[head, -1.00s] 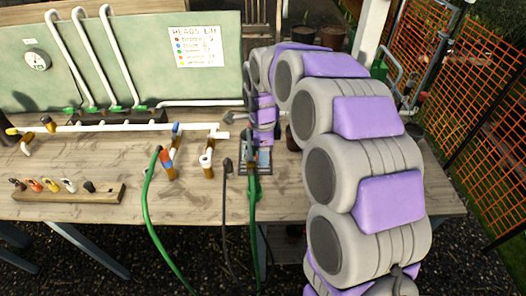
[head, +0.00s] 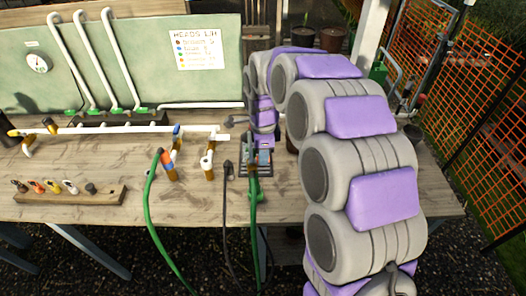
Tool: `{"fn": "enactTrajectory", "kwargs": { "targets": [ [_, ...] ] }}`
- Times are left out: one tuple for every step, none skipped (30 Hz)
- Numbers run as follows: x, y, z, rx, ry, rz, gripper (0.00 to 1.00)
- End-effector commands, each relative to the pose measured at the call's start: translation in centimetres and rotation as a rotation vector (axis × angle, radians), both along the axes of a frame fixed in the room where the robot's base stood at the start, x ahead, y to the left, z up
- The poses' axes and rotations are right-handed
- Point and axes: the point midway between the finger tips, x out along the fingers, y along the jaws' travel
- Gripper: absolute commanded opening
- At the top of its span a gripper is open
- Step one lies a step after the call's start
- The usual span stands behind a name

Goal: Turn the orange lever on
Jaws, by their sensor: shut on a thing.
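A small orange-red part (head: 166,159) sits by the top of a green hose on the table, just left of centre, next to a blue-tipped white pipe fitting. It is the only orange piece on the pipework I can make out, and I cannot tell if it is the lever. My gripper (head: 258,148) is at the end of my grey and purple arm, low over the table, right of that part and apart from it. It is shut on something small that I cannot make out. Its fingertips are largely hidden by the wrist.
A rack (head: 70,194) with several coloured heads lies at the left. A white pipe (head: 100,129) runs across the table. A green hose (head: 254,215) and a black hose (head: 228,200) hang over the front edge below my gripper. A green board (head: 140,70) stands behind. Orange mesh fence (head: 440,120) is at the right.

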Motion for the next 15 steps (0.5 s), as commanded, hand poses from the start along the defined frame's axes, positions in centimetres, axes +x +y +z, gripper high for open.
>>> {"fn": "enactTrajectory", "kwargs": {
  "targets": [
    [0.04, -0.02, 0.20, -0.001, 0.001, 0.009, 0.00],
    [0.04, -0.01, 0.14, 0.000, 0.001, 0.013, 0.00],
    [0.04, 0.02, 0.08, 0.000, 0.000, 0.014, 0.00],
    [0.03, 0.03, 0.04, 0.000, 0.000, 0.014, 0.00],
    [0.03, 0.03, 0.03, 0.001, 0.000, 0.014, 0.00],
    [0.02, 0.04, 0.02, 0.001, 0.000, 0.014, 0.00],
    [0.02, 0.04, 0.02, 0.001, 0.000, 0.014, 0.00],
    [0.02, 0.04, 0.01, 0.001, 0.000, 0.014, 0.00],
    [0.03, 0.04, 0.01, 0.001, 0.000, 0.013, 0.21],
    [0.03, 0.04, 0.01, 0.001, 0.000, 0.013, 0.23],
    [0.03, 0.04, 0.01, 0.001, 0.000, 0.013, 0.26],
    [0.04, 0.03, 0.01, 0.001, 0.000, 0.013, 0.30],
    [0.03, 0.03, 0.01, 0.001, 0.001, 0.013, 0.33],
    [0.03, 0.03, 0.01, 0.001, 0.000, 0.013, 0.36],
    [0.02, 0.03, 0.01, 0.001, 0.000, 0.013, 0.40]
  ]
}}
